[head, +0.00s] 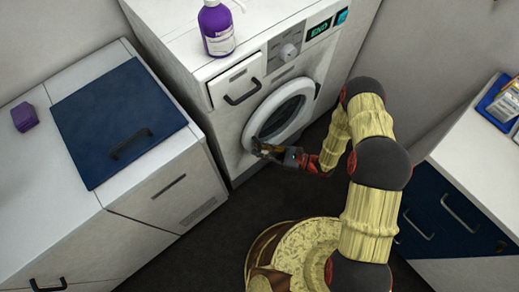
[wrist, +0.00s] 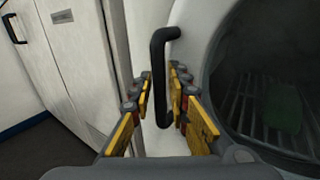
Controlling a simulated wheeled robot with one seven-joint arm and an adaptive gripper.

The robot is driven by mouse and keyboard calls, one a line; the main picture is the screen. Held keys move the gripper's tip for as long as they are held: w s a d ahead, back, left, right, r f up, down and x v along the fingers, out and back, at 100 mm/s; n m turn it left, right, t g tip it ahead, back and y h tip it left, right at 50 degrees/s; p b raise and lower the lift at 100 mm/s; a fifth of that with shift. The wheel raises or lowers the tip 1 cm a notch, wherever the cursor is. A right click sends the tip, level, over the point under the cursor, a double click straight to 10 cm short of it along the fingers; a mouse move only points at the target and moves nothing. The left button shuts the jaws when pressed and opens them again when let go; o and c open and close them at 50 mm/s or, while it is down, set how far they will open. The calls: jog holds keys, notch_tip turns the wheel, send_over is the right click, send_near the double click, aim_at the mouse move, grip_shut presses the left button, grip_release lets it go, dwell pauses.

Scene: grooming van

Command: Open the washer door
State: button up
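The white front-loading washer (head: 300,62) has its round door (head: 301,91) shut against the front in the head view. My gripper (head: 262,150) is at the lower left edge of the door. In the wrist view, the black bar handle (wrist: 157,48) stands upright beside the dark door glass (wrist: 262,60). The yellow-padded fingers of my gripper (wrist: 160,84) are apart, one on each side of the handle. The handle passes between them, and whether either pad touches it I cannot tell. Something green shows dimly behind the glass. The handle is hidden by my gripper in the head view.
A purple bottle (head: 217,30) stands on the washer. A white cabinet with a blue lid (head: 118,122) is at the left, with a purple block (head: 25,117) on top. A counter with blue drawers (head: 437,222) is at the right. Dark floor (head: 225,225) lies between.

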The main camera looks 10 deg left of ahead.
jog(key=shift+c, duration=1.3)
grip_shut()
